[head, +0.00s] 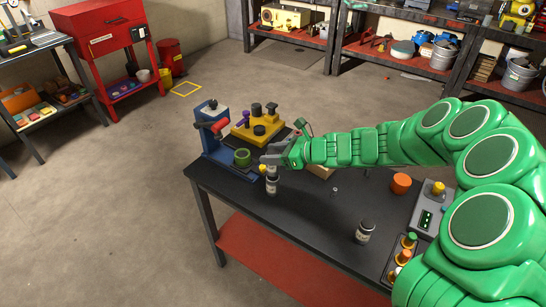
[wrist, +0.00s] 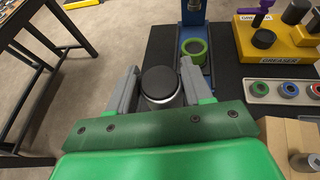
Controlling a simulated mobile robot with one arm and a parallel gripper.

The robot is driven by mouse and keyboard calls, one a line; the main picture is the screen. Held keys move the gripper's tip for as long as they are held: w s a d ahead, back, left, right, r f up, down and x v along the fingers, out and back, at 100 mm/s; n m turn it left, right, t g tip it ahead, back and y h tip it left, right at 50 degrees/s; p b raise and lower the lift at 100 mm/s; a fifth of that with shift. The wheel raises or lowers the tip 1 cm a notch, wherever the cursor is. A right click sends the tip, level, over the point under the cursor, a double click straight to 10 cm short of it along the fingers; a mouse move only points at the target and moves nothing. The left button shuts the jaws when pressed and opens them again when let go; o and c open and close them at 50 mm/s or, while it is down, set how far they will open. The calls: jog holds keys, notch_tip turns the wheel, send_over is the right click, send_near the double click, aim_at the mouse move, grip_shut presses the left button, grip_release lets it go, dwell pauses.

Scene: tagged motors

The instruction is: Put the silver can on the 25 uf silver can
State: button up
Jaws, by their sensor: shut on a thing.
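My gripper (head: 272,162) is shut on a silver can (head: 271,186) with a pale band, over the far left part of the bench. In the wrist view the can's black round top (wrist: 159,82) shows between the two fingers of my gripper (wrist: 160,80). The fingers hide part of its sides, and I cannot tell whether its bottom touches the bench. A second silver can (head: 364,232) with a dark top and a pale label stands upright near the bench's front edge, apart from my gripper. Its label is too small to read.
The dark bench (head: 310,222) is clear between the two cans, apart from a small peg (head: 334,191). A blue press (head: 215,130) holding a green ring (head: 242,157) and a yellow greaser block (head: 262,127) stand behind. An orange cylinder (head: 401,183) and grey control box (head: 432,208) are right.

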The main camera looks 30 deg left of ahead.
jog(key=shift+f, duration=0.65)
jog(key=shift+f, duration=0.15)
jog(key=o, duration=1.1)
jog(key=shift+c, duration=0.2)
jog(key=shift+d, duration=0.1)
jog(key=v, duration=1.2)
